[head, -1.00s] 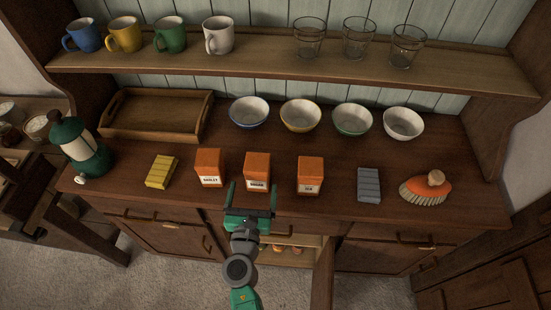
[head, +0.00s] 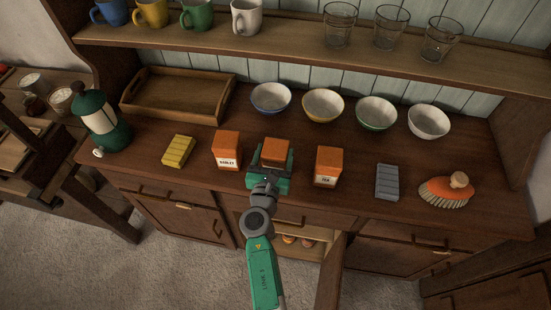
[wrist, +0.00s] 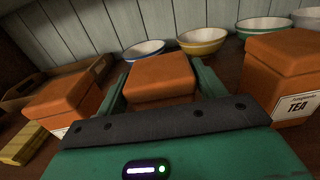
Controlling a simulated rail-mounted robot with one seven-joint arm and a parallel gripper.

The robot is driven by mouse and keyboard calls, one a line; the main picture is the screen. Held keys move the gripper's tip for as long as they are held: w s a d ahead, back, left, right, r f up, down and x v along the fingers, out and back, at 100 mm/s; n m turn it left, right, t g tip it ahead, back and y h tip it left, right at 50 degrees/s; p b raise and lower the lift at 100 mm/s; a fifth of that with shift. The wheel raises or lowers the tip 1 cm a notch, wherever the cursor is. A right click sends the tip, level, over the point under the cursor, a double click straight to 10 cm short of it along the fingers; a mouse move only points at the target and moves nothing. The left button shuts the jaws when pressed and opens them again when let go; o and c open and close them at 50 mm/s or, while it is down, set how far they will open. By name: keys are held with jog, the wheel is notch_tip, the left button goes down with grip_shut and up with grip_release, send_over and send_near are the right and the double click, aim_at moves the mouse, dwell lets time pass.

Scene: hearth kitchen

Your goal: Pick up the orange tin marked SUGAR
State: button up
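Three orange tins stand in a row on the wooden counter. The middle tin (head: 275,149) has its label hidden behind my gripper; the earlier head frame shows a label there that looks like SUGAR. My gripper (head: 273,160) is open around this tin, with one green finger on each side. In the wrist view the tin (wrist: 160,77) sits between the fingers of my gripper (wrist: 160,85). I cannot tell whether either finger touches it. The tin still stands on the counter.
The BARLEY tin (head: 226,148) stands close on the left and the TEA tin (head: 327,164) on the right. Several bowls (head: 323,105) stand behind. A yellow block (head: 178,151), a grey block (head: 387,182) and a brush (head: 446,190) lie farther out. A cupboard door (head: 332,275) hangs open below.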

jog(key=c, duration=0.7)
notch_tip(320, 180, up, 10)
jog(key=p, duration=0.7)
jog(key=shift+s+r, duration=0.1)
